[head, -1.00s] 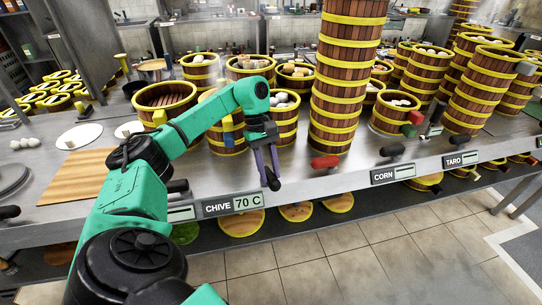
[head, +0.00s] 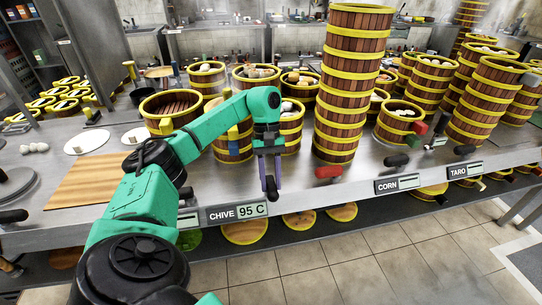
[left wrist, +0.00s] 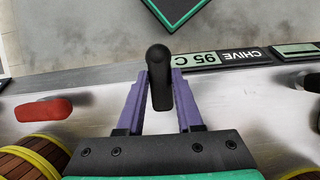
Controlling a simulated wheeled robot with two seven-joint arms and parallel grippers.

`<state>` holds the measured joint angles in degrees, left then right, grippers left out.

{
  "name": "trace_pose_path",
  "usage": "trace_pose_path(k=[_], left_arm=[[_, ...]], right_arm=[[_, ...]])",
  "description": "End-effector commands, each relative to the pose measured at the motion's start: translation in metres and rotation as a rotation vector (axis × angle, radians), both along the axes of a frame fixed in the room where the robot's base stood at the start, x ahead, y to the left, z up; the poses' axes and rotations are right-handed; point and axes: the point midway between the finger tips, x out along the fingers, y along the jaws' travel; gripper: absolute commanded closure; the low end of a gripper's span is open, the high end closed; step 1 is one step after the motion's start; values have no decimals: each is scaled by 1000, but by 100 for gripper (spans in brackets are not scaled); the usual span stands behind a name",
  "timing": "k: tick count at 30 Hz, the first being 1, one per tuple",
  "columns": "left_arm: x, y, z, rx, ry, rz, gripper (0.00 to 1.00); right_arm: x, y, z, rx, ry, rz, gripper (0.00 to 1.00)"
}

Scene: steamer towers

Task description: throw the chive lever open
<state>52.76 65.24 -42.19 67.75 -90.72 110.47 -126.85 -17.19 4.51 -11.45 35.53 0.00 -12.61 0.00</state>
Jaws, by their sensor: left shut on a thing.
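The chive lever (left wrist: 160,80) has a black rounded handle and sticks out over the counter's front edge beside the chive plate. The chive plate (head: 237,212) reads 95 C. My left gripper (head: 266,172) has purple fingers and is shut on the lever's handle. In the left wrist view, the fingers (left wrist: 160,98) stand on both sides of the handle, whose tip reaches past them. In the head view the fingers hide part of the handle. My right gripper is not in view.
A red lever (head: 328,172) stands to the right of the held one. Black levers sit by the corn plate (head: 400,184) and the taro plate (head: 466,170). A tall steamer tower (head: 340,110) stands close behind. The tiled floor in front is clear.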

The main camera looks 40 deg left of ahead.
Motion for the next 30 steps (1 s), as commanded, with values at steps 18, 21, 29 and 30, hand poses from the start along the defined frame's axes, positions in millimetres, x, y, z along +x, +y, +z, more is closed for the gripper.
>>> trace_pose_path(k=[18,21,29,30], left_arm=[[5,5,16,1,-4,2,35],[10,12,46,-1,-6,2,35],[27,36,119,0,-4,2,35],[29,38,126,0,-3,3,35]], right_arm=[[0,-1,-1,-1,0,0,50],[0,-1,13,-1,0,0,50],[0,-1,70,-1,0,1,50],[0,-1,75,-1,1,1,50]])
